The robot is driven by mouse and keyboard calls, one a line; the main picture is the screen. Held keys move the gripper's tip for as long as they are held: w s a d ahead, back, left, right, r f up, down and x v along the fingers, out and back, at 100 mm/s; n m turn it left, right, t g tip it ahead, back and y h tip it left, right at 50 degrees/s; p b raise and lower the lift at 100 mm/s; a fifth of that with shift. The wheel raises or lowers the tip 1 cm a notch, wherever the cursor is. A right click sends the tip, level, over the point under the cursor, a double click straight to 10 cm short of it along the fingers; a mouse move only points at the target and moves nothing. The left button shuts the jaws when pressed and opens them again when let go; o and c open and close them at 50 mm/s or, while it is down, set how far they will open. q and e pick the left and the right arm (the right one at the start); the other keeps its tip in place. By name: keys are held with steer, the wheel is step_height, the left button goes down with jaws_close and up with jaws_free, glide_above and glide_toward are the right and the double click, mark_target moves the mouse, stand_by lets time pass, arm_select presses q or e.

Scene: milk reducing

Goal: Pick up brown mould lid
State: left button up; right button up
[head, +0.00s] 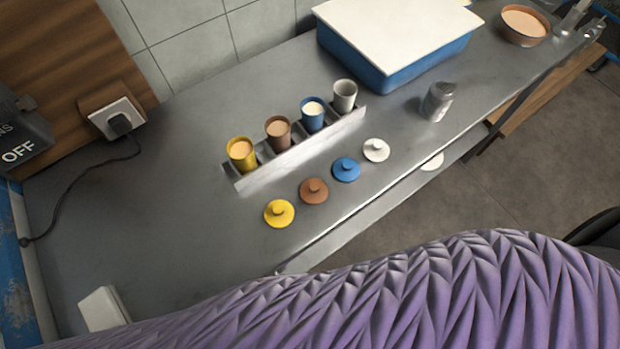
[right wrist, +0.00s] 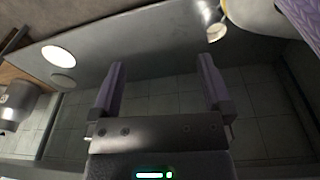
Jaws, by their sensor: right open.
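The brown mould lid (head: 314,190), a round disc with a knob, lies on the steel counter between the yellow lid (head: 279,213) and the blue lid (head: 346,169). A white lid (head: 376,150) lies beyond the blue one. Behind them, yellow (head: 242,154), brown (head: 277,132), blue (head: 312,115) and white (head: 344,95) cups stand in a metal rack. My right gripper (right wrist: 161,62) shows only in the right wrist view, open, with nothing between its fingers. No brown lid can be made out in that view. My left gripper is not in view.
A blue box with a white top (head: 398,50) stands at the back, with a metal shaker (head: 438,101) in front and an orange-filled bowl (head: 525,25) farther right. The rack (head: 300,150) stands close behind the lids. The counter's front edge is near them. Left counter is mostly clear.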

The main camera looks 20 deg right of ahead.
steer(key=w+a+r+t+p, duration=0.1)
steer(key=w+r, duration=0.2)
steer(key=r, duration=0.5)
steer(key=w+a+r+y+p, duration=0.1)
steer(key=w+a+r, duration=0.15)
steer(key=r, duration=0.55)
steer(key=w+a+r+t+p, duration=0.1)
steer(key=w+r, duration=0.3)
steer(key=r, duration=0.5)
steer(key=w+a+n+g+y, duration=0.1)
steer(key=w+a+g+y, duration=0.1)
steer(key=w+a, duration=0.45)
steer(key=m+g+h, duration=0.2)
steer(key=h, duration=0.1)
glide_above(315, 186)
steer(key=shift+s+a+f, duration=0.2)
steer(key=shift+f, duration=0.3)
steer(key=f+b, duration=0.1)
steer(key=f, duration=0.2)
steer(key=f+b, duration=0.2)
steer(key=f, duration=0.1)
steer(key=f+b, duration=0.1)
steer(key=f, duration=0.2)
steer(key=shift+w+d+f, duration=0.1)
steer(key=shift+w+d, duration=0.05)
steer(key=shift+w, duration=0.1)
steer(key=shift+f, duration=0.25)
steer(key=shift+r, duration=0.1)
steer(key=c, duration=0.9)
